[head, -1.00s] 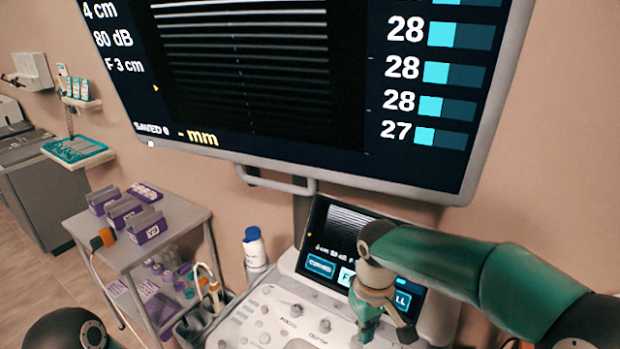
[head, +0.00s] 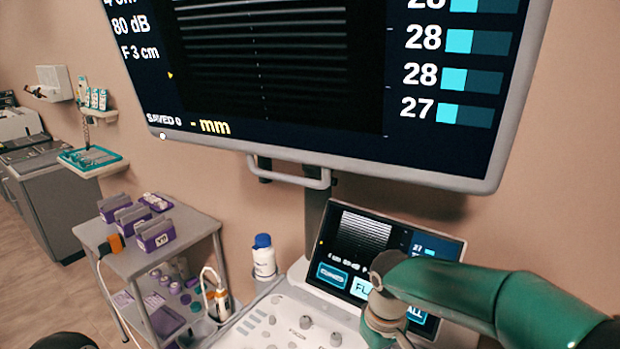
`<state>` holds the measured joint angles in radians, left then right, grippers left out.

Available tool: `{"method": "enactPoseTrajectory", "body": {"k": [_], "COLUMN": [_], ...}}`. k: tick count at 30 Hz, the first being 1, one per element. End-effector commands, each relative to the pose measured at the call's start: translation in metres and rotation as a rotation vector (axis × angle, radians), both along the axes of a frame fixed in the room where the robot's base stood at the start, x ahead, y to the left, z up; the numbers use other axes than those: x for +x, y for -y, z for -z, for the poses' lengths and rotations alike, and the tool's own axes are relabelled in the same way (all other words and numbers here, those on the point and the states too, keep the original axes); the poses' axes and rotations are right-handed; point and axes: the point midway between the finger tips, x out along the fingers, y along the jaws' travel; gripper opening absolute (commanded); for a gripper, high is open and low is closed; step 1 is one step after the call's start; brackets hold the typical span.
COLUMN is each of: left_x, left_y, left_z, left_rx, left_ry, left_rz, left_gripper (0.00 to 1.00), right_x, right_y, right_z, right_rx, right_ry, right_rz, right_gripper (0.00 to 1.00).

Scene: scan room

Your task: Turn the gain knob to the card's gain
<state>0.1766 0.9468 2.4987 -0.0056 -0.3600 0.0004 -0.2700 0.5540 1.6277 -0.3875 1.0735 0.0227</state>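The control panel (head: 285,318) of the scanner lies at the bottom centre with several round knobs. One knob (head: 306,322) stands near the middle, and another (head: 336,338) is to its right; I cannot tell from here which one is the gain knob. The big monitor (head: 280,152) shows 80 dB, F 3 cm and SAVED 0 on its left, with a column of numbers and bars on its right. My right arm reaches in from the right over the panel; its gripper fingers are below the picture edge. My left gripper is not in view. No card with a gain is readable.
A small touch screen (head: 345,268) with buttons stands behind the panel, partly covered by my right arm. A white bottle with a blue cap (head: 263,260) stands beside the panel. A grey cart (head: 185,228) with purple holders is at left.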

Motion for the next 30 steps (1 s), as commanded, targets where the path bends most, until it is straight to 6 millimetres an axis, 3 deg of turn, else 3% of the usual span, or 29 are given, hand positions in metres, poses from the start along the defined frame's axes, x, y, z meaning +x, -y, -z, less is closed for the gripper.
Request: {"method": "enactPoseTrajectory", "body": {"k": [1, 30], "left_x": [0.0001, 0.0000], "left_y": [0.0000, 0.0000], "left_z": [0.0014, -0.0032], "left_rx": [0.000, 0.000], "left_ry": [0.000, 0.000], "left_rz": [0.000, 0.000], "left_gripper": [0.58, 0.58], "right_x": [-0.0051, -0.0017], "right_y": [-0.0007, 0.0051], "right_z": [0.0109, 0.0124], "right_rx": [-0.004, -0.004], "right_ry": [-0.025, -0.026], "right_rz": [-0.004, -0.001], "right_gripper": [0.00, 0.00]}}
